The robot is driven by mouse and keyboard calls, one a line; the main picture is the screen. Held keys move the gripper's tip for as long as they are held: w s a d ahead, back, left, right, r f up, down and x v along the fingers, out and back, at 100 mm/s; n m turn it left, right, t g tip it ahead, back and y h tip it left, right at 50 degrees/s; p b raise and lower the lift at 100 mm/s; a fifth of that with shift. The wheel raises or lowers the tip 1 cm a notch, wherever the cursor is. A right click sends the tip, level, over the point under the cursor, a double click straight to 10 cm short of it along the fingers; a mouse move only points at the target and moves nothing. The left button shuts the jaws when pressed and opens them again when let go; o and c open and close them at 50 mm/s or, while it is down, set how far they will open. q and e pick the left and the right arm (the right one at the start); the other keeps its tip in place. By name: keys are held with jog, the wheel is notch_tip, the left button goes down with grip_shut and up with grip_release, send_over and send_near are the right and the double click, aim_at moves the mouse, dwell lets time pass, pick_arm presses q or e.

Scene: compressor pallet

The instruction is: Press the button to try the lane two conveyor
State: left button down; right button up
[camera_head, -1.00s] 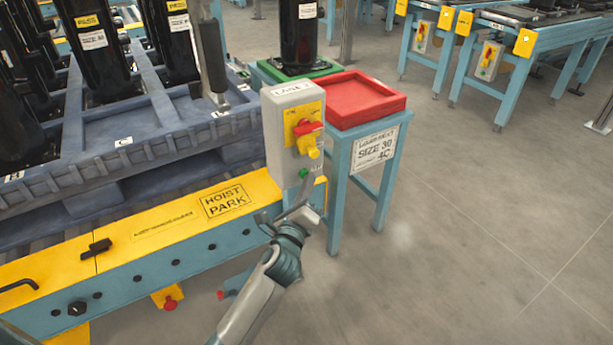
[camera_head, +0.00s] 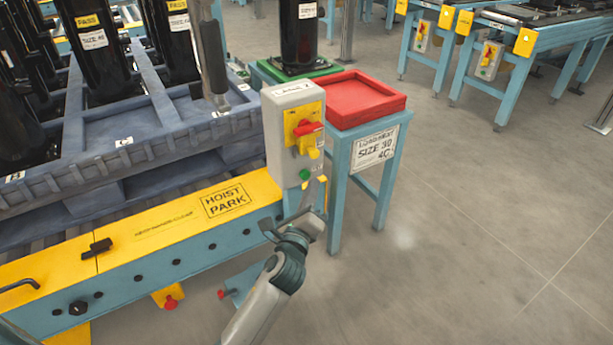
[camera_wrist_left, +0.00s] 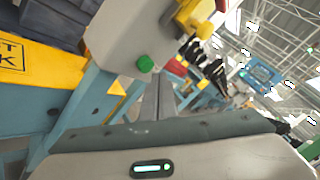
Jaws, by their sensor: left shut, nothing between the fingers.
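The grey control box (camera_head: 291,150) labelled for lane 2 stands at the conveyor's corner. It has a red and yellow rotary switch (camera_head: 307,133) on a yellow plate and a round green button (camera_head: 304,174) below it. The green button (camera_wrist_left: 145,64) also shows clear and uncovered in the left wrist view. My left gripper (camera_head: 308,194) is shut and empty just below the button, apart from it. Its fingers (camera_wrist_left: 158,98) point toward the box in the left wrist view, below and right of the button. My right gripper is not in view.
A yellow-topped conveyor edge (camera_head: 150,235) marked "HOIST PARK" runs left of the box, with a blue pallet (camera_head: 120,150) behind. A red tray (camera_head: 366,99) sits on a blue stand right of the box. The floor at right is clear.

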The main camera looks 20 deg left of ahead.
pick_arm(q)
jog(key=s+d, duration=0.1)
jog(key=d, duration=0.1)
jog(key=s+d, duration=0.2)
dwell(0.4)
jog(key=shift+a, duration=0.1)
dwell(0.6)
